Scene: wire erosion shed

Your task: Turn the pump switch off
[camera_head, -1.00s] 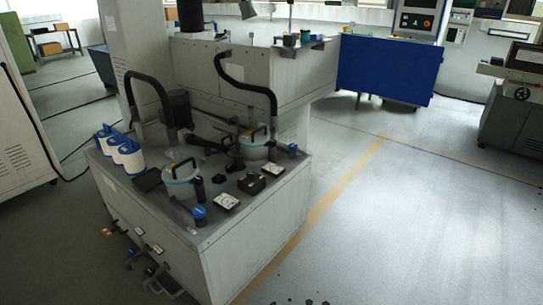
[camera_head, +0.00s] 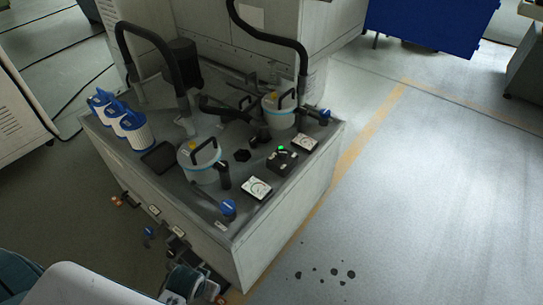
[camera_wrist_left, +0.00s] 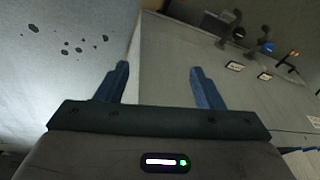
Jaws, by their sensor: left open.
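A black switch box (camera_head: 281,160) with a small lit green spot sits on the top of the grey tank unit (camera_head: 285,222), between two white square gauges. I take it for the pump switch; its exact position is too small to read. My left gripper (camera_wrist_left: 157,68) is open and empty in the left wrist view, its two blue fingers apart, with floor and a pale panel beyond them. In the head view my left arm comes in at the lower left, low in front of the unit, and is apart from the box. My right gripper is not in view.
Two lidded canisters (camera_head: 203,162) with black handles, tall black hoses (camera_head: 157,42) and blue-capped filters (camera_head: 133,128) crowd the top. A blue knob (camera_head: 228,208) stands at the front corner. Valves and labels project from the front face. Floor to the right is clear, with dark spots.

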